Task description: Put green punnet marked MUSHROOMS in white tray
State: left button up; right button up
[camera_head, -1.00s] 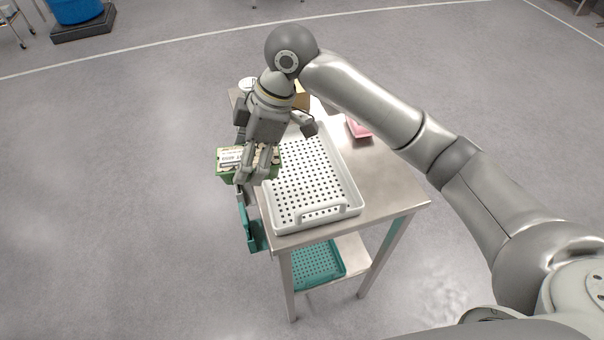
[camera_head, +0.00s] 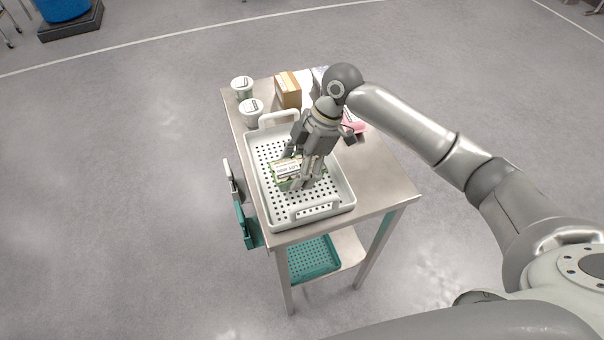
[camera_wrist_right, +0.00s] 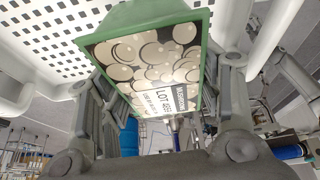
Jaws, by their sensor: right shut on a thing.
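The green punnet (camera_head: 287,172) has a printed top with mushroom pictures and a white label. In the right wrist view the punnet (camera_wrist_right: 150,62) fills the middle, and its label reads MUSHROOMS and a lot number. My right gripper (camera_head: 305,180) is shut on the punnet, with fingers on both sides of it. The white tray (camera_head: 334,211) is perforated, with raised handles at its near and far ends. The punnet is over the inside of the tray; I cannot tell whether it touches the tray floor. My left gripper is not in view.
The tray stands on a steel table (camera_head: 385,185). A teal tray (camera_head: 312,259) lies on the lower shelf. The table's right side is clear.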

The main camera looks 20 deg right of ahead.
jog(key=shift+d+f, duration=0.25)
jog(key=shift+d, duration=0.05)
jog(key=f+p, duration=0.1)
jog(key=f, duration=0.2)
jog(key=shift+d+f, duration=0.1)
jog(key=shift+d, duration=0.1)
jog(key=shift+f, duration=0.2)
jog(key=o, duration=1.2)
jog(key=shift+f, duration=0.15)
jog(key=b+v, duration=0.1)
jog(key=v, duration=1.1)
